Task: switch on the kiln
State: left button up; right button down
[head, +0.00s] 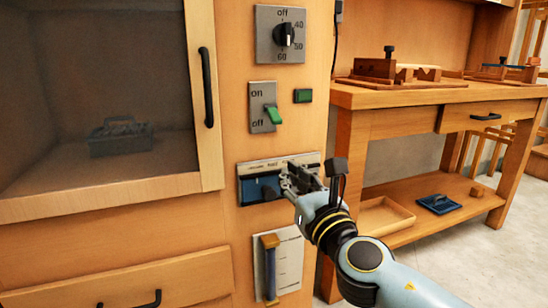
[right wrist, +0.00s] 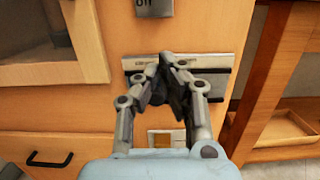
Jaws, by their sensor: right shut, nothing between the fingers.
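The kiln is a wooden cabinet with a dark glass door (head: 100,80) on the left of the head view. On its front post is a grey switch plate (head: 256,110) marked "on" above and "off" below. Its green lever (head: 271,116) appears tilted down towards "off". A dial (head: 284,34) sits above, its scale marked off, 40, 50 and 60. My right gripper (head: 290,183) is shut and empty, below and right of the switch, in front of a blue-and-silver panel (head: 258,188). In the right wrist view its fingertips (right wrist: 171,60) overlap that panel; contact cannot be told. My left gripper is out of view.
A small green block (head: 303,96) sits right of the switch. A slider with a blue-and-tan handle (head: 270,270) is below the panel. The door handle (head: 206,88) stands out left of the switch. A workbench (head: 430,97) with a lower shelf stands at right.

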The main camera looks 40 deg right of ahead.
aim_at(267, 144)
dwell(0.3)
jog(key=p+x, duration=0.1)
jog(key=x, duration=0.8)
jog(key=shift+w+d+r, duration=0.15)
jog(key=shift+w+r, duration=0.05)
jog(key=shift+w, duration=0.15)
jog(key=r+p, duration=0.1)
jog(key=s+r+p, duration=0.1)
jog(key=r, duration=0.1)
jog(key=shift+s+r+p, duration=0.15)
jog(key=shift+s+p, duration=0.1)
jog(key=shift+p, duration=0.15)
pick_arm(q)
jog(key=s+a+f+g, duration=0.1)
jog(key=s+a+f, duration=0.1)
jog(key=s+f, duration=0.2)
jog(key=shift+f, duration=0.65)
